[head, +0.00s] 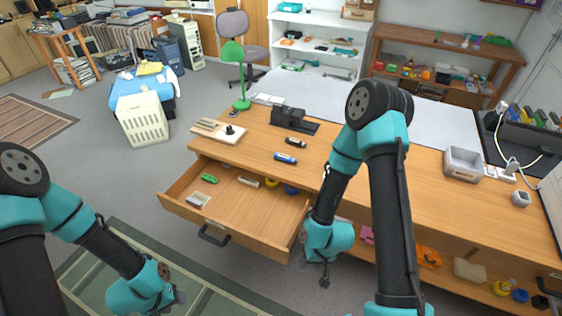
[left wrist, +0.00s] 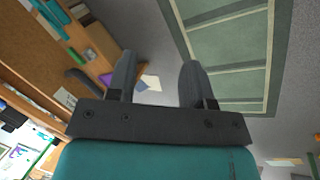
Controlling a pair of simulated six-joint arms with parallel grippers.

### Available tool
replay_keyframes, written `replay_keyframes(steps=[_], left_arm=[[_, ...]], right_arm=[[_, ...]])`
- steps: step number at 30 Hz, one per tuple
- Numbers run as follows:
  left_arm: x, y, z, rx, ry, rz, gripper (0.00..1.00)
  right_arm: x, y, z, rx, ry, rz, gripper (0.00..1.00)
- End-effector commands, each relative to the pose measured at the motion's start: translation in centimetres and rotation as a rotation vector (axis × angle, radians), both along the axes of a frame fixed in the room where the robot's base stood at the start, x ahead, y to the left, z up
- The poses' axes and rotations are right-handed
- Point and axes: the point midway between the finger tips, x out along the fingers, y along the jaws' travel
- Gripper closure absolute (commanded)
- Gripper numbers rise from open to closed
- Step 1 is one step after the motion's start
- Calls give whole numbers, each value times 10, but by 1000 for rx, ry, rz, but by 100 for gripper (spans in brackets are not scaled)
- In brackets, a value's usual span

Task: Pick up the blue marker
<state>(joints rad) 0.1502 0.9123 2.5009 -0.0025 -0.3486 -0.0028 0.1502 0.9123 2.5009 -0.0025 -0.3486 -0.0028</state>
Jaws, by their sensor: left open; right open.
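A blue marker (head: 285,158) lies on the wooden desk top, behind the open drawer, in the head view. A black marker-like item (head: 296,142) lies just behind it. My left gripper (head: 178,297) is low at the bottom left, in front of the drawer and well away from the marker. In the left wrist view its two dark fingers (left wrist: 155,75) are apart with nothing between them. My right gripper (head: 325,278) hangs low in front of the desk, right of the drawer, with small dark fingers pointing down. The marker does not show in the left wrist view.
The open drawer (head: 240,209) juts out and holds a green item (head: 209,178) and other small things. A green lamp (head: 236,75), a black stand (head: 291,120) and a grey bin (head: 463,163) stand on the desk. The desk front around the marker is clear.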

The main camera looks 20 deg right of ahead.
Motion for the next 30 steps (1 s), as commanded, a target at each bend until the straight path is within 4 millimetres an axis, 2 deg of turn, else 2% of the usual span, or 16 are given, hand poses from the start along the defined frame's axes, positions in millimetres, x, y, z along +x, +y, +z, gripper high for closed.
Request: replay_keyframes(steps=[14, 18, 24, 28, 30], left_arm=[[0, 0, 0, 0, 0, 0, 53], [0, 0, 0, 0, 0, 0, 42], [0, 0, 0, 0, 0, 0, 42], [10, 1, -1, 0, -11, -27, 42], [23, 2, -1, 1, -27, -69, 42]], right_arm=[[0, 0, 0, 0, 0, 0, 57], [0, 0, 0, 0, 0, 0, 57], [0, 0, 0, 0, 0, 0, 57], [0, 0, 0, 0, 0, 0, 57], [0, 0, 0, 0, 0, 0, 57]])
